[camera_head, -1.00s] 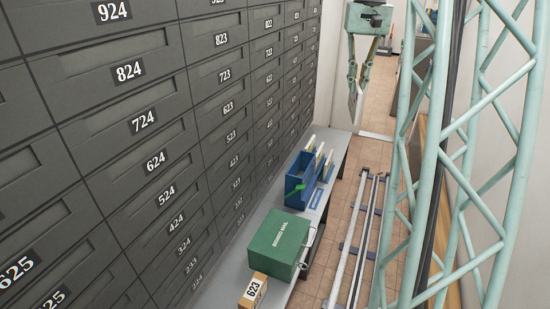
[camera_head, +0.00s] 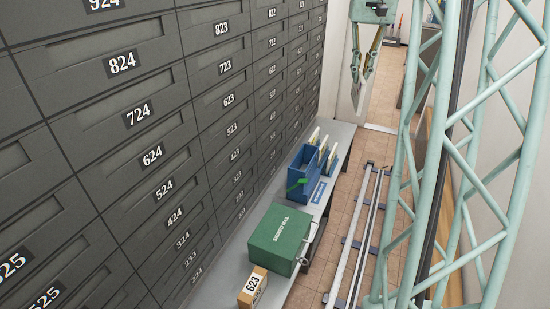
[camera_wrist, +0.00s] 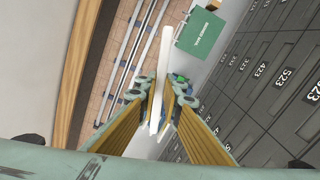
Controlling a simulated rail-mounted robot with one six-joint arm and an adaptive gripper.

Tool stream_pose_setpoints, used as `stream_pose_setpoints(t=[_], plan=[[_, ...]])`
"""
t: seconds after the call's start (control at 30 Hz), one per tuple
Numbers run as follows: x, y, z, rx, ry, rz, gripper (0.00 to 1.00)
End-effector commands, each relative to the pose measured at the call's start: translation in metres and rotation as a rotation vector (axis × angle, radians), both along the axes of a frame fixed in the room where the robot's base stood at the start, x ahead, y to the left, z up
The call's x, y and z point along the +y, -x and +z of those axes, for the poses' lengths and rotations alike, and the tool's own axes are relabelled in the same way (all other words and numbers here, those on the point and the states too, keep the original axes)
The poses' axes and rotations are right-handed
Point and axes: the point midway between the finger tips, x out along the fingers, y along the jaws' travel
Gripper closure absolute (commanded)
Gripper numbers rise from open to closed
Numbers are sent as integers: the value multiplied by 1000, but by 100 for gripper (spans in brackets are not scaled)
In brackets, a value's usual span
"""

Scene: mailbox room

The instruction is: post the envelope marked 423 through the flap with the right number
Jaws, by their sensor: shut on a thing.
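My gripper (camera_wrist: 161,88) is shut on a white envelope (camera_wrist: 166,55), seen almost edge-on in the wrist view, so its number cannot be read. In the head view my gripper (camera_head: 364,72) hangs at the top, right of the cabinet wall and above the far end of the bench, with the envelope (camera_head: 357,96) pointing down. The flap labelled 423 (camera_head: 235,153) is in the second full column of the dark cabinet in the head view. A 423 label (camera_wrist: 262,70) also shows at right in the wrist view. The envelope is apart from the flaps.
A grey bench (camera_head: 225,285) runs along the cabinet foot. It bears a green box (camera_head: 280,240), a box marked 623 (camera_head: 253,286) and a blue holder (camera_head: 302,175) with upright envelopes. Floor rails (camera_head: 362,235) run beside it. A 523 label (camera_wrist: 284,77) shows in the wrist view.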

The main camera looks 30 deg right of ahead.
Motion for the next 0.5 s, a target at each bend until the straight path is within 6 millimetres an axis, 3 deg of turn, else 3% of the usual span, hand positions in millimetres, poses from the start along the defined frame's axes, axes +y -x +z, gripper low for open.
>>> stream_pose_setpoints(t=[0.27, 0.5], plan=[[26, -1, -32, -25, -35, 34, 100], [78, -4, -88, -83, -117, 101, 100]])
